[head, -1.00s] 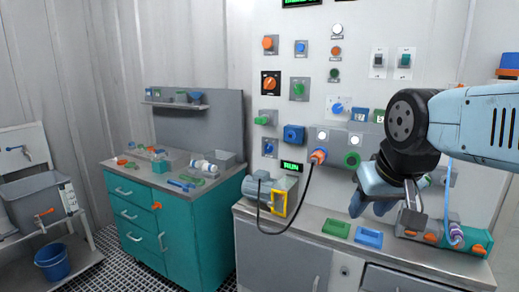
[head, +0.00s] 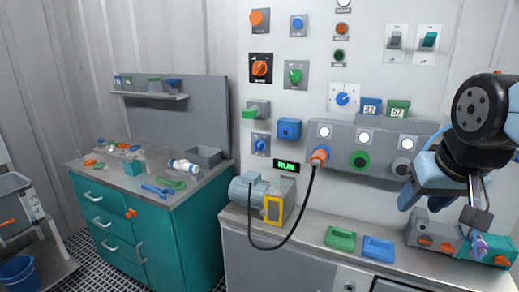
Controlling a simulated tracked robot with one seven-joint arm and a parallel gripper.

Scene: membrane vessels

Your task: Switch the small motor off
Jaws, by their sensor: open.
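The small motor (head: 248,191), a grey-blue cylinder with a yellow frame at its front, sits at the left end of the grey bench. A display (head: 286,166) just above it reads RUN in green. An orange rotary knob on a black plate (head: 260,69) is on the wall panel above; its label is too small to read surely. A green knob on a grey plate (head: 295,75) is to its right. My gripper (head: 420,203) is open and empty at the right, in front of the panel and above the bench, well away from the motor and these knobs.
A black cable runs from an orange plug (head: 319,156) in the grey socket box down to the motor. Green (head: 340,239) and blue (head: 378,249) trays lie on the bench. A teal cabinet (head: 150,225) with loose items stands left. Other switches and knobs crowd the panel.

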